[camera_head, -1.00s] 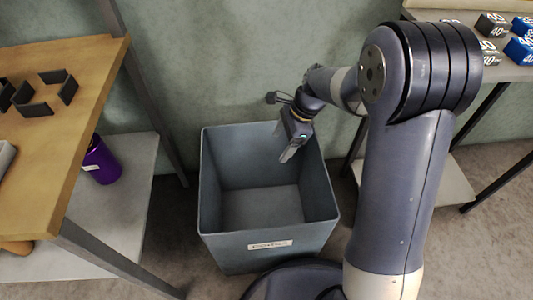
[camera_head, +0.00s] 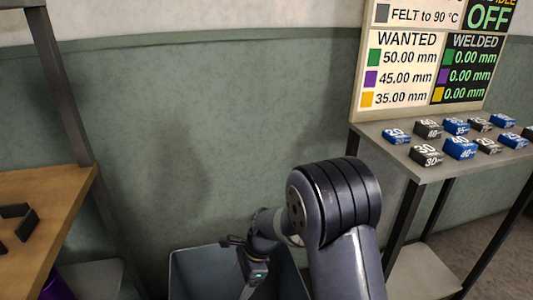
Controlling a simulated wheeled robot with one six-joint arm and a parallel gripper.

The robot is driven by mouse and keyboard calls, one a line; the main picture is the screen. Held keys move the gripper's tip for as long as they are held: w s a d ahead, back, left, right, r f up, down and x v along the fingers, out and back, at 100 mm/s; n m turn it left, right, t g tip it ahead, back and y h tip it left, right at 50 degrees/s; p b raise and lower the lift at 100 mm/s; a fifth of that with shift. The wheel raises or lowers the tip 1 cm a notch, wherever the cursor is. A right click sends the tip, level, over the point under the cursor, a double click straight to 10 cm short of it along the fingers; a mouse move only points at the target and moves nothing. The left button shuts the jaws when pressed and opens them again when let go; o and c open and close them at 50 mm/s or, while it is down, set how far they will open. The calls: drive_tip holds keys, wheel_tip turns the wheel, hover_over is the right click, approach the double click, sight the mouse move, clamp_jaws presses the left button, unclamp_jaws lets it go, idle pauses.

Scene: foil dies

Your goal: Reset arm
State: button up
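My gripper (camera_head: 248,290) hangs at the end of my arm in the lower middle of the head view, over the grey bin (camera_head: 190,268). It points downward, and its fingertips are cut off or hard to make out at the bottom edge. I cannot tell whether it is open or shut, and no held object shows. My arm comes in from the bottom right and bends over toward the bin.
A wooden table (camera_head: 60,200) with dark bent pieces (camera_head: 18,218) stands at left. At right, a grey table (camera_head: 440,168) carries several blue and dark numbered blocks (camera_head: 460,148) before a board (camera_head: 400,70) of wanted and welded sizes. A green wall (camera_head: 200,120) is behind.

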drive_tip(key=shift+r+p, duration=0.4)
drive_tip(key=shift+r, duration=0.3)
